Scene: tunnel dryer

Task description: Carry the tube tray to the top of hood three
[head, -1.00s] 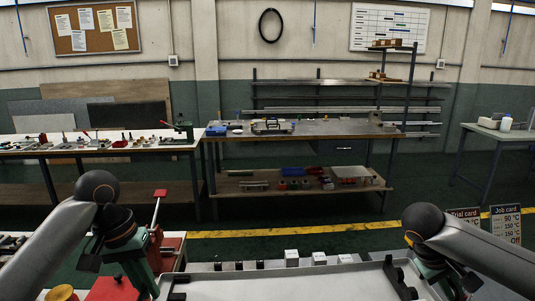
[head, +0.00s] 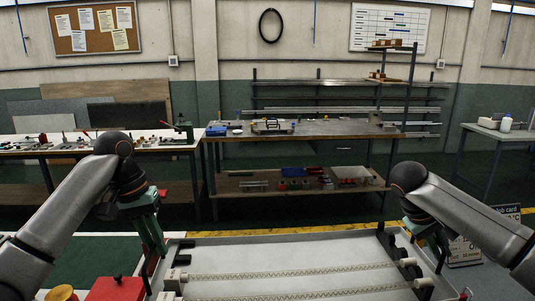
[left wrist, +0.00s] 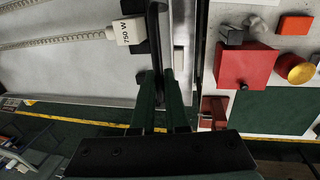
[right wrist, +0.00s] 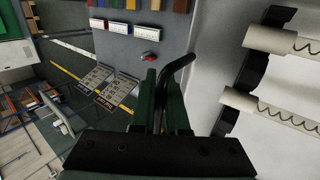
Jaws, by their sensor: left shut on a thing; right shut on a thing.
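The tube tray (head: 300,240) is a wide, shallow grey tray across the bottom of the head view. Coil-filled tubes (head: 300,271) lie across it in black holders. In the left wrist view one white tube end (left wrist: 128,32) reads 750 W. My left gripper (head: 153,258) is shut at the tray's left side, on a dark handle beside its wall. My right gripper (head: 440,248) is shut on a bent black handle (right wrist: 180,75) at the tray's right side. The tray's near edge is out of the head view. I cannot make out hood three by any label.
Red fixtures (left wrist: 248,66) and a yellow knob (left wrist: 297,70) are close beside the tray's left side. Job cards (right wrist: 97,80) stand on the floor to the right. Beyond a yellow floor line, a workbench (head: 330,130) and a left table (head: 60,148) stand across the aisle.

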